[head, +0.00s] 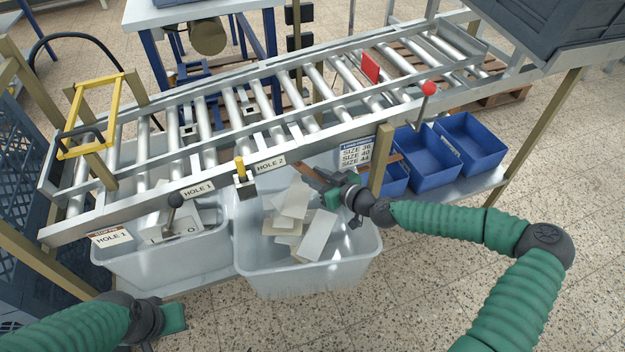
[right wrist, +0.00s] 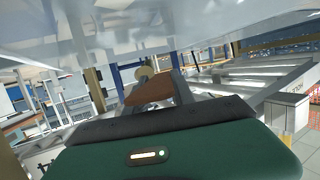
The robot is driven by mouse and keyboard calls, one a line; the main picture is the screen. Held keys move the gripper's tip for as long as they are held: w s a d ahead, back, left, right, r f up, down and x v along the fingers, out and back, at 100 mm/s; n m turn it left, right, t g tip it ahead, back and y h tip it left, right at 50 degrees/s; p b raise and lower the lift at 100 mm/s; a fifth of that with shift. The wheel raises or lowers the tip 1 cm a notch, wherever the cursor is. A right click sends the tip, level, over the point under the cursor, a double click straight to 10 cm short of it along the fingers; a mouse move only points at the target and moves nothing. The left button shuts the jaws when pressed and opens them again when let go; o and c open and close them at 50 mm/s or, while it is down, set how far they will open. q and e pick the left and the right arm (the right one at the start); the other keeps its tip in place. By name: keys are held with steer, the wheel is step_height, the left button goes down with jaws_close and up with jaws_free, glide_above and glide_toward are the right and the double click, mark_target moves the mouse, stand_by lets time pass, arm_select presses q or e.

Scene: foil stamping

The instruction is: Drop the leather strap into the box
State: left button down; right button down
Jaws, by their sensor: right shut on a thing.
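Three blue boxes stand on the shelf at right: a partly hidden one (head: 396,184), a middle one (head: 436,172) and a far one (head: 478,150). A brown strip (head: 386,161) shows by the nearest blue box; I cannot tell whether it is another strap. My left gripper (head: 172,318) is low at left, its fingers not clear.
The grey bin (head: 310,278) holds several pale sheets (head: 290,205). A second grey bin (head: 165,262) stands left of it. A roller conveyor (head: 230,110) runs above the bins. A wooden post (head: 380,160) and a size sign (head: 356,152) stand close to my right gripper.

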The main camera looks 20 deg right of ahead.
steer(key=shift+a+f, duration=0.1)
steer(key=shift+f, duration=0.35)
steer(key=f+b, duration=0.2)
steer(key=f, duration=0.1)
steer(key=f+b, duration=0.1)
steer(key=b, duration=0.1)
steer(key=shift+a+f, duration=0.35)
steer(key=c, duration=1.5)
jaws_free()
steer(key=o, duration=0.5)
steer(key=shift+a, duration=0.25)
steer(key=shift+d+r, duration=0.1)
steer(key=shift+r, duration=0.05)
